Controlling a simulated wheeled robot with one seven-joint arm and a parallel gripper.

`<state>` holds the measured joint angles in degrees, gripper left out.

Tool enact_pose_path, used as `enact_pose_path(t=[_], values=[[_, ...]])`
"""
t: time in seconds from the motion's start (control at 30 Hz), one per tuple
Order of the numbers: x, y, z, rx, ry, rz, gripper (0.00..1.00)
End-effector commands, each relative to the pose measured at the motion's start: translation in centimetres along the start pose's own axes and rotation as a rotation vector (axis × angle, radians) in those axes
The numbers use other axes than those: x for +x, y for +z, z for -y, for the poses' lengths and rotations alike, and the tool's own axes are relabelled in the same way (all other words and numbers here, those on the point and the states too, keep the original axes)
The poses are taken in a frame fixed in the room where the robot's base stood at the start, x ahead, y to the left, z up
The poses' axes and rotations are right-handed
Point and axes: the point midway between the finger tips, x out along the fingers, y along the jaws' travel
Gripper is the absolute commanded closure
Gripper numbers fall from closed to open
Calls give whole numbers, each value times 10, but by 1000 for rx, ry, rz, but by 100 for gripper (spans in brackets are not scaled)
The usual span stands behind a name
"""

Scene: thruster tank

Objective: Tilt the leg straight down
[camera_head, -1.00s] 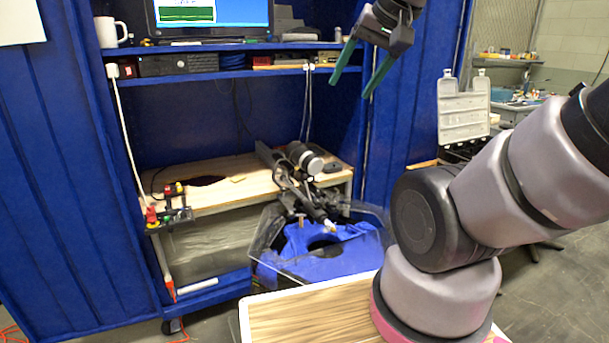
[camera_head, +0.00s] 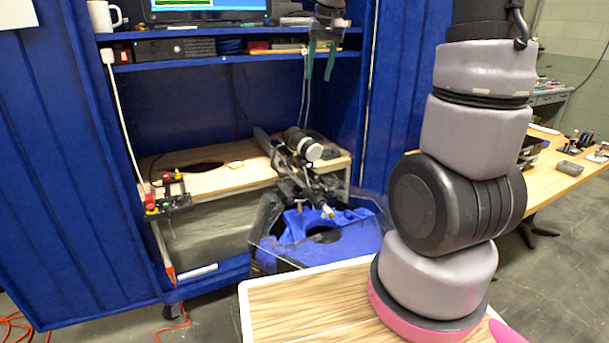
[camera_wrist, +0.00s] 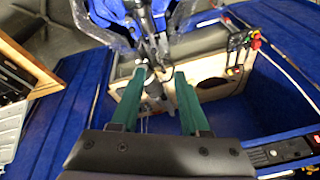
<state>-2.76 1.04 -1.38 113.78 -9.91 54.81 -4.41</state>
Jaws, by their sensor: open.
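The leg (camera_head: 295,180) is a black jointed linkage with a silver-grey cylinder (camera_head: 304,146) near its upper end. It slants from the wooden bench down and forward over the clear-walled tank (camera_head: 265,240), which has a blue insert inside. My gripper (camera_head: 320,72) hangs in front of the blue cabinet's shelf, above the leg, with its green fingers pointing down. In the wrist view my gripper (camera_wrist: 160,76) is open and empty. The leg's dark linkage (camera_wrist: 152,40) shows beyond and between the fingertips, apart from them. Part of the leg is hidden behind the fingers.
The wooden bench (camera_head: 220,175) carries a small control box (camera_head: 170,200) with red and yellow knobs at its left. Shelves (camera_head: 200,60) with a monitor and boxes stand behind my gripper. A wooden table (camera_head: 560,185) is at the right. A white cable hangs at the left.

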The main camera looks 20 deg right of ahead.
Motion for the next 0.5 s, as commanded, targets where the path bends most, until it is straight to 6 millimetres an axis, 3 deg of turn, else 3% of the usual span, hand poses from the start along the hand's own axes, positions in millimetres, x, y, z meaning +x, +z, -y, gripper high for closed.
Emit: enact_pose_path(t=[0.03, 0.2, 0.5], values=[[23, -15, 2, -15, 17, 28, 55], [98, -56, 4, -72, 69, 102, 55], [251, -92, 1, -178, 157, 230, 55]])
